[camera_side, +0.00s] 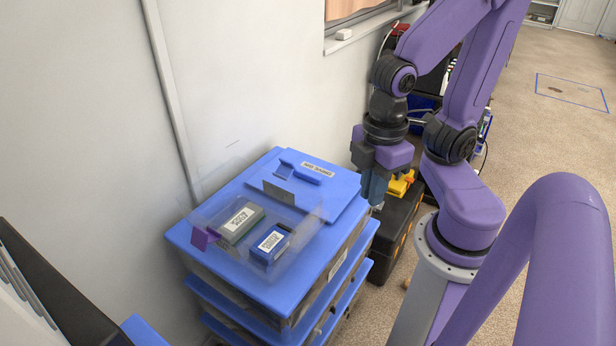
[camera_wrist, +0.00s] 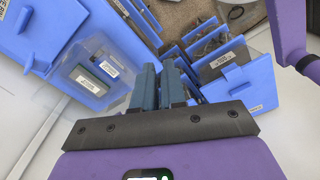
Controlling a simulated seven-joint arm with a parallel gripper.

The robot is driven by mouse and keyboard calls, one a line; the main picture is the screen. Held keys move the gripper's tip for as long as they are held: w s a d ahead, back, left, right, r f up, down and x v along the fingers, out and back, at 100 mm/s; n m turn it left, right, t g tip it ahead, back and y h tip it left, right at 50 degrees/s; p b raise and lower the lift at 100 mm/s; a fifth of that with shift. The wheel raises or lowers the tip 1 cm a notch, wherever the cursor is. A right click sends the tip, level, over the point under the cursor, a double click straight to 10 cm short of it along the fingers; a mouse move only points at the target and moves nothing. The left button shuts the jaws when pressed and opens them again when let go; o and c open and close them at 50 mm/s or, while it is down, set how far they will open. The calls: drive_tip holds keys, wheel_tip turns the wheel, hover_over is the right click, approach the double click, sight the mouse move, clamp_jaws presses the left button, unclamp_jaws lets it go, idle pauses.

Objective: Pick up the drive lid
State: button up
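The drive lid (camera_side: 330,200) appears to be the flat blue lid with a raised, labelled handle (camera_side: 305,172). It lies on the back of the blue drawer stack in the side view, and a blue lid with a labelled handle also shows at the upper left of the wrist view (camera_wrist: 42,28). The label is too small to read surely. My gripper (camera_side: 374,188) hangs just right of the lid, apart from it. In the wrist view my gripper's grey-blue fingers (camera_wrist: 160,80) are close together with nothing seen between them. The gripper looks shut and empty.
A clear bin (camera_side: 308,235) beside the lid holds a grey-green box (camera_side: 240,222) and a blue box (camera_side: 268,246). The wall is close behind the stack. A black case with yellow parts (camera_side: 400,185) stands right of it. Another labelled blue piece (camera_wrist: 243,85) shows in the wrist view.

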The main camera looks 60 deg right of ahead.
drive_tip(key=o, duration=0.5)
drive_tip(key=shift+w, duration=0.1)
drive_tip(key=w+f+m, duration=0.1)
drive_tip(key=w+m, duration=0.3)
drive_tip(key=w, duration=0.5)
drive_tip(key=m+t, duration=0.1)
drive_tip(key=m, duration=0.8)
hover_over(307, 174)
drive_tip(key=f, duration=1.8)
drive_tip(key=shift+s+f, duration=0.3)
drive_tip(key=shift+s, duration=0.1)
drive_tip(key=shift+w+d+f, duration=0.1)
drive_tip(key=shift+w+f, duration=0.1)
drive_tip(key=shift+f, duration=1.1)
drive_tip(key=shift+w+f, duration=0.2)
drive_tip(key=shift+f, duration=1.1)
